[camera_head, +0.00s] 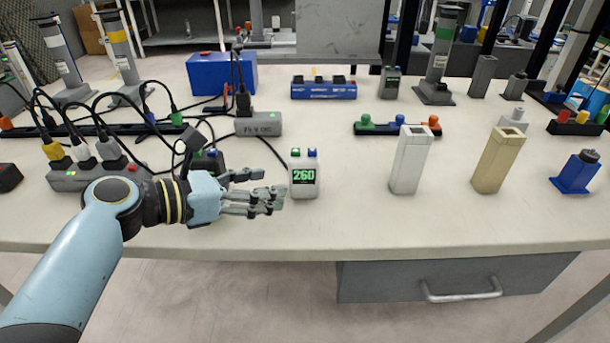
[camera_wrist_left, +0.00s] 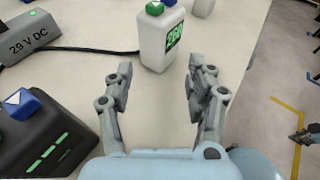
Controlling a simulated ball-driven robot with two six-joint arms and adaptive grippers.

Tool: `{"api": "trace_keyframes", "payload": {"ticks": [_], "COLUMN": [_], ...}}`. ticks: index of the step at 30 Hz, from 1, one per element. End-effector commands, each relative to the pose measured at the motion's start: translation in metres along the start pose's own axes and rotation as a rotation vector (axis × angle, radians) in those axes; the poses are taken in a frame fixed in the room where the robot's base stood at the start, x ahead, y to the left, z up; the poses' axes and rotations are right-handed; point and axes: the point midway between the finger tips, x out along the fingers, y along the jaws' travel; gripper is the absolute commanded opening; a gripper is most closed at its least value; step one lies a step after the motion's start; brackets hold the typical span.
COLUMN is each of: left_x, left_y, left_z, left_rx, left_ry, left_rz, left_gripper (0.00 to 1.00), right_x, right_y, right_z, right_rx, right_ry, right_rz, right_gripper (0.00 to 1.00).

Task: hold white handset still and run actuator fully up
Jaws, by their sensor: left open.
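The white handset (camera_head: 304,178) stands upright on the bench near the front edge, its green display reading 260. It has a green and a blue button on top. My left gripper (camera_head: 277,190) is open just left of it, fingers pointing at it. In the left wrist view the handset (camera_wrist_left: 160,38) stands beyond the open fingertips (camera_wrist_left: 160,80), with nothing between them. Grey columns that look like actuators stand at the back: one with a green band (camera_head: 440,50), one with a yellow band (camera_head: 120,50). I cannot tell which belongs to the handset.
A grey supply box (camera_head: 258,123) and a tangle of black cables lie behind my left arm. A black box with a blue button (camera_wrist_left: 35,135) is close to the left fingers. White (camera_head: 410,165) and beige (camera_head: 498,162) posts stand to the right. Bare bench separates handset and white post.

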Motion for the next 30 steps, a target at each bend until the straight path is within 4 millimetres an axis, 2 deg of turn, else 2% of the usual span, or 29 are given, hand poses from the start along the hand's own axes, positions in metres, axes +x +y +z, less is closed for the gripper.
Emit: {"api": "trace_keyframes", "payload": {"ticks": [1, 6, 15, 27, 28, 30], "left_x": [0.011, 0.039, 0.071, 0.077, 0.077, 0.077], "left_y": [0.000, -0.001, 0.000, 0.000, 0.000, 0.000], "left_z": [-0.003, -0.004, 0.000, 0.000, 0.000, 0.000], "left_rx": [-0.002, 0.000, 0.002, 0.003, 0.003, 0.003], "left_ry": [-0.004, -0.003, -0.001, 0.000, 0.000, 0.000], "left_rz": [-0.001, -0.001, -0.001, 0.000, 0.000, 0.000], "left_gripper": [0.56, 0.56, 0.56, 0.56, 0.55, 0.46], "right_x": [0.010, 0.029, 0.028, 0.029, 0.029, 0.029], "right_y": [-0.006, -0.014, -0.007, -0.003, -0.003, -0.003], "right_z": [0.004, 0.010, 0.010, 0.009, 0.009, 0.009], "right_rx": [0.002, 0.005, 0.002, -0.001, -0.001, -0.001], "right_ry": [-0.005, -0.013, -0.013, -0.012, -0.012, -0.011], "right_rz": [-0.006, -0.013, -0.006, 0.000, 0.000, 0.000], "right_gripper": [0.00, 0.00, 0.00, 0.00, 0.00, 0.00]}}
